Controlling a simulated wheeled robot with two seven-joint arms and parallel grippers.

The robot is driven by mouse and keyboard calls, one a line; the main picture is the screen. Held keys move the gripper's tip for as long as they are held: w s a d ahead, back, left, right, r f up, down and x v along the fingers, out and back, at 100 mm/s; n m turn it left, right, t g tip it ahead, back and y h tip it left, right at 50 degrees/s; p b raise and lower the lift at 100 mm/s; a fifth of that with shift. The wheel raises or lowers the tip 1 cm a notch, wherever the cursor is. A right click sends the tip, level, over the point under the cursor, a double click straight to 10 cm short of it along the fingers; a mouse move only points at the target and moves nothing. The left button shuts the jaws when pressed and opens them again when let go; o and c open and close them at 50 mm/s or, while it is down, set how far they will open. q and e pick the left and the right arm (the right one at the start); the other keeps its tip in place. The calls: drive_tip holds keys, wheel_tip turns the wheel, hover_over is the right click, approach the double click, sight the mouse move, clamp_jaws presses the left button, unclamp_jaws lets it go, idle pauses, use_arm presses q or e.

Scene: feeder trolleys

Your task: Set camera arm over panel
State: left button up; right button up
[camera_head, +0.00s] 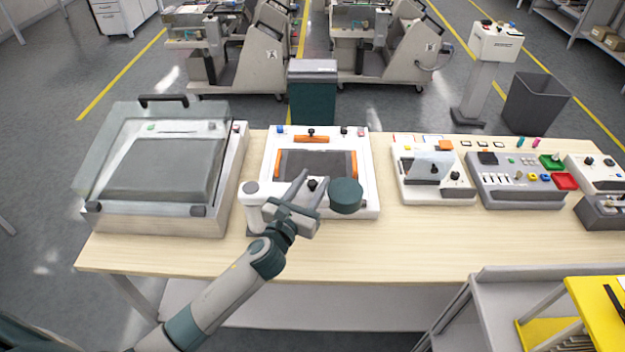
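The panel (372,203) is a white frame on the table with a dark screen (316,161) and orange clamps at its sides and top. The camera arm has a white post (252,216) at the panel's front left corner and a round dark teal head (345,196) over the panel's front right part. My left gripper (314,178) is over the panel's front edge, between post and head, and hides the link between them. Its fingers are spread with a gap between the tips. Whether it touches the camera arm cannot be told. My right gripper is not in view.
A grey lidded machine (160,170) stands left of the panel. A white device (431,176) and a grey button box (520,180) stand to the right. The table front (400,250) is clear. A grey cart (530,275) and yellow stand (600,310) are at lower right.

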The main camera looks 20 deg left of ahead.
use_arm(q)
drive_tip(key=shift+w, duration=0.15)
clamp_jaws()
